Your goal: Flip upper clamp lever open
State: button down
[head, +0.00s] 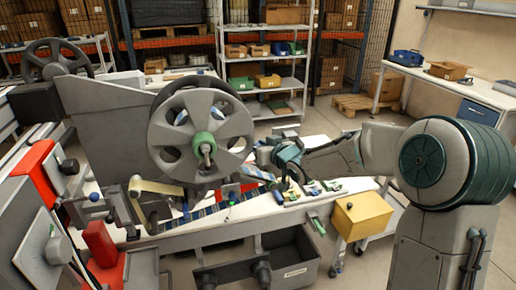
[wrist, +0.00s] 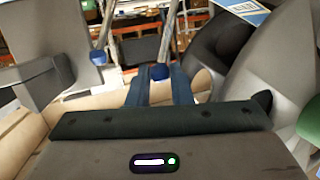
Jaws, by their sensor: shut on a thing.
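In the wrist view my gripper (wrist: 160,84) has its two blue fingers close together around a blue knob (wrist: 159,72). The knob is at the end of a slim metal lever (wrist: 175,30) that rises away from the fingers. A second metal rod (wrist: 105,22) with a blue knob (wrist: 130,73) stands just left. In the head view my gripper (head: 264,156) is at the right of the big grey reel (head: 165,145) with its green hub. The fingertips and the held knob are too small and partly hidden to make out there.
A grey reel part (wrist: 285,85) fills the right of the wrist view. A yellow box (head: 362,216) stands right of the machine. Small coloured parts (head: 315,188) lie on the white top below my gripper. Red blocks (head: 102,243) are at the front left.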

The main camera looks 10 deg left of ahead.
jog(key=shift+w+d+r, duration=0.2)
jog(key=shift+w, duration=0.05)
jog(key=c, duration=1.6)
grip_release()
jog(key=shift+o, duration=1.4)
jog(key=shift+w+d, duration=0.1)
jog(key=shift+d, duration=0.15)
jog(key=v, duration=1.3)
jog(key=shift+s, duration=0.45)
